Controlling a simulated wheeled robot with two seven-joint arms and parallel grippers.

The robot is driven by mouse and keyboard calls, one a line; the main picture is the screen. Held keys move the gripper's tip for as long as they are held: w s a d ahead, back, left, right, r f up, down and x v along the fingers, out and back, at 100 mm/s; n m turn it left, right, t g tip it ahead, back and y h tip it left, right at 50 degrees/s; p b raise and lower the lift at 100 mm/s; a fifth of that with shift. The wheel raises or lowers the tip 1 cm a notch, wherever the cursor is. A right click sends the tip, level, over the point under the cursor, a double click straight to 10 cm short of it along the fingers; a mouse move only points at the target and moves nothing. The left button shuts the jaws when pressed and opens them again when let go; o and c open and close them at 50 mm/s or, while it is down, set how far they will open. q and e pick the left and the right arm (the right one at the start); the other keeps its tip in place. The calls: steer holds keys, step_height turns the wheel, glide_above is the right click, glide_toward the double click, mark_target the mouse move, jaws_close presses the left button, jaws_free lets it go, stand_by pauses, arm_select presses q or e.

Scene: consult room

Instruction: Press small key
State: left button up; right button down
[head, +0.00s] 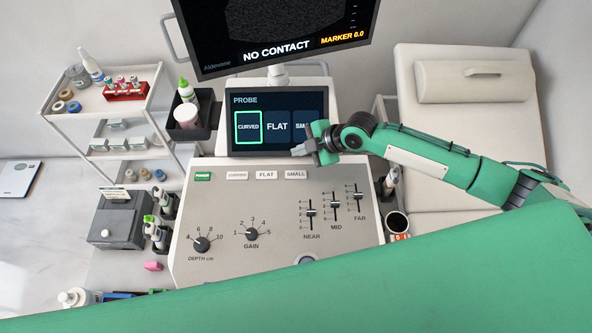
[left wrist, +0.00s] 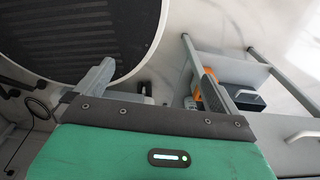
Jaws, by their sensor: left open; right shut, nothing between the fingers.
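The small key (head: 296,174) is a pale key labelled SMALL, at the right end of a row on the grey console panel (head: 215,225). The flat key (head: 266,175) and the curved key (head: 237,175) are left of it. My right gripper (head: 298,151) is shut and empty, with its tips just above the small key in the head view, over the lower edge of the probe screen (head: 262,142). The tips appear apart from the key. The screen outlines CURVED in green; my gripper partly covers its SMALL tile. My left gripper (left wrist: 155,82) is open and empty.
A monitor (head: 280,25) reading NO CONTACT is above the console. Sliders (head: 335,202) and knobs (head: 251,234) lie below the keys. A white cart (head: 100,100) stands left, a pale couch (head: 450,125) right. A dark round object (left wrist: 75,40) is near my left gripper.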

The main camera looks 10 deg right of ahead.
steer(key=shift+f, duration=0.7)
steer(key=b, duration=0.6)
glide_above(300, 175)
step_height(300, 175, down, 7)
steer(key=shift+r, duration=0.2)
arm_select(q)
step_height(300, 175, down, 6)
steer(key=shift+w, duration=0.45)
arm_select(e)
steer(key=shift+f, duration=0.45)
arm_select(q)
steer(key=shift+f, duration=0.1)
steer(key=shift+f+b, duration=0.35)
steer(key=shift+b, duration=0.2)
arm_select(e)
steer(key=shift+f, duration=0.4)
arm_select(q)
steer(key=shift+f+b, duration=0.45)
arm_select(e)
steer(key=shift+f, duration=0.45)
steer(key=shift+r, duration=0.1)
arm_select(q)
steer(key=shift+r+p, duration=0.5)
steer(key=shift+p, duration=0.05)
arm_select(e)
steer(key=shift+r, duration=0.75)
